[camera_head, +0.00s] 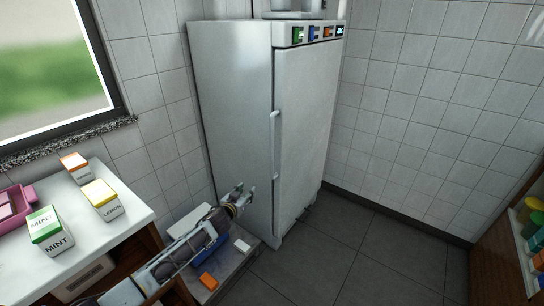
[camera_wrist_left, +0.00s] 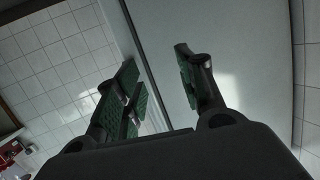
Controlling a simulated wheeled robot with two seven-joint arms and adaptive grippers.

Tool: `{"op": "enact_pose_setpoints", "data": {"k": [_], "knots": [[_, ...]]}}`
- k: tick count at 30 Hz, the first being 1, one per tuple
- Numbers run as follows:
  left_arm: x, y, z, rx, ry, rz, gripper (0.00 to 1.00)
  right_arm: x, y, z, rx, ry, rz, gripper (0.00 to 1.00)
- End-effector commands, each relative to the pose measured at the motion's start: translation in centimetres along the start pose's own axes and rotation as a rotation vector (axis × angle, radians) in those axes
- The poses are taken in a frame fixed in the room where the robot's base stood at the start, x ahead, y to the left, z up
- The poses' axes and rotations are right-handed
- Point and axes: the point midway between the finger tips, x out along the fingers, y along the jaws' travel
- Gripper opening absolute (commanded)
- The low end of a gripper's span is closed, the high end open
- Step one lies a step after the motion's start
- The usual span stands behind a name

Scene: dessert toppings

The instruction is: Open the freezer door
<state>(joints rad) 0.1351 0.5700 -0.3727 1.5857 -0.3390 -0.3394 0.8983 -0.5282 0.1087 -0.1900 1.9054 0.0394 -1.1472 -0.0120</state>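The freezer (camera_head: 232,100) is a tall pale grey cabinet against the tiled wall in the head view. Its door (camera_head: 308,120) faces right and looks shut. A vertical bar handle (camera_head: 275,145) runs along the door's left edge. My left gripper (camera_head: 246,193) is in front of the freezer's side, below and left of the handle, and holds nothing. In the left wrist view the left gripper (camera_wrist_left: 160,85) has its two green-padded fingers spread apart, with the freezer's pale surface (camera_wrist_left: 228,42) beyond them. I cannot make out the handle in that view. My right gripper is not in view.
A white counter (camera_head: 120,230) at the left carries mint (camera_head: 50,232), lemon (camera_head: 102,200) and orange-topped (camera_head: 74,166) boxes and a pink tray (camera_head: 14,203). A low surface beneath my left arm holds an orange item (camera_head: 208,281). The dark floor (camera_head: 385,255) before the door is clear.

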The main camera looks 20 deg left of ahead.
Motion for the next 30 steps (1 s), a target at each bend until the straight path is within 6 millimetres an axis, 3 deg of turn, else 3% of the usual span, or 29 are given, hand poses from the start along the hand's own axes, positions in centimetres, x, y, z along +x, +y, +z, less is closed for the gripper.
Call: {"op": "enact_pose_setpoints", "data": {"k": [6,13,18,30], "knots": [[-0.4,2.0,-6.8,-0.020,0.134,0.044,0.39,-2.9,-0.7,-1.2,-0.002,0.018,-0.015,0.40],[-1.8,3.8,-11.9,-0.042,0.234,0.086,0.39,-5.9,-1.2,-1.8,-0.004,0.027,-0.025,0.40],[-2.3,4.3,-13.4,-0.050,0.260,0.099,0.39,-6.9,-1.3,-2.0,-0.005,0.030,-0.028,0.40],[-2.3,4.4,-13.5,-0.050,0.262,0.100,0.39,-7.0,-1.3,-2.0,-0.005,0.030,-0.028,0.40]]}}
